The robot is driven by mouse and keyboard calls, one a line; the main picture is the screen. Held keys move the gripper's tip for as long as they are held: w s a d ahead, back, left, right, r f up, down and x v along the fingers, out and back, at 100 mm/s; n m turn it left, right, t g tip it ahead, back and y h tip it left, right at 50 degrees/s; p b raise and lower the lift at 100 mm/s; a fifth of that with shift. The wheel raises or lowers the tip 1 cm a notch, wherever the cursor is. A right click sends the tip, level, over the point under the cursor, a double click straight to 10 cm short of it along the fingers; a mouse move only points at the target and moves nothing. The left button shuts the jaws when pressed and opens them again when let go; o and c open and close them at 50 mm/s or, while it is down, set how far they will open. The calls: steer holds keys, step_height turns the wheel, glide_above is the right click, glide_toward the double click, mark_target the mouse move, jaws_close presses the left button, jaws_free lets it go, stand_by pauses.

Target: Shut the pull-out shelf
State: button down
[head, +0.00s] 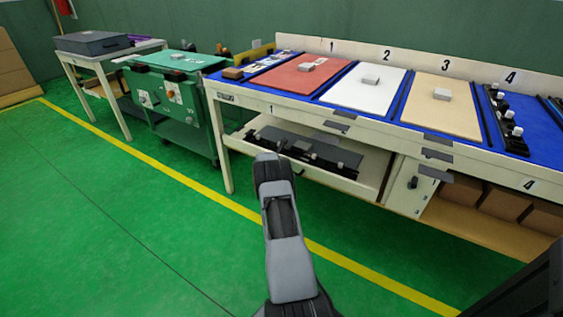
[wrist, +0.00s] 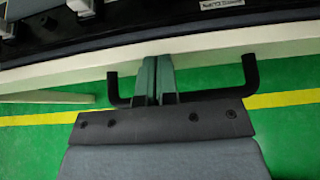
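The pull-out shelf (head: 330,181) is a cream tray under the long workbench, carrying dark fixtures. It stands out at least partly from under the bench. Its cream front edge (wrist: 215,48) crosses the wrist view, with a black U-shaped handle (wrist: 252,75) on it. My gripper (wrist: 158,62) has its two grey-green fingers close together, with only a thin dark line between them. They lie between the handle's two ends, and their tips reach the shelf's front edge; contact is hard to judge. In the head view my gripper (head: 268,158) is at the shelf front, its fingers largely hidden.
The workbench (head: 300,102) above carries coloured panels and numbered stations. A white cabinet (head: 408,187) with a dark handle stands right of the shelf. A green cart (head: 180,110) stands to the left. Green floor (head: 130,200) with a yellow line is clear in front.

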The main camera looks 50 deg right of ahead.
steer(key=shift+d+r, duration=0.25)
steer(key=shift+r, duration=0.1)
steer(key=p+v, duration=0.2)
steer(key=v, duration=0.8)
steer(key=shift+a+f, duration=0.25)
steer(key=shift+f, duration=0.1)
steer(key=s+a+r+m+y+p, duration=0.15)
steer(key=a+r+m+p, duration=0.35)
steer(key=r, duration=0.6)
steer(key=s+a+r+m+y+p, duration=0.1)
steer(key=s+a+r+m+p, duration=0.15)
steer(key=a+r+p, duration=0.65)
steer(key=s+a+r+m+y+p, duration=0.1)
steer(key=s+a+r+m+p, duration=0.3)
steer(key=r, duration=0.8)
steer(key=s+a+r+m+y+p, duration=0.4)
steer(key=s+a+r+p, duration=0.2)
steer(key=a, duration=0.5)
steer(key=s+a+r+m+t+y+p, duration=0.1)
steer(key=s+a+r+m+y+p, duration=0.3)
steer(key=s+a+r, duration=0.7)
steer(key=a+r+m+p, duration=0.1)
steer(key=p, duration=0.1)
steer(key=shift+s+a+p, duration=0.25)
steer(key=shift+a+p, duration=0.05)
steer(key=shift+p, duration=0.1)
steer(key=shift+d, duration=0.15)
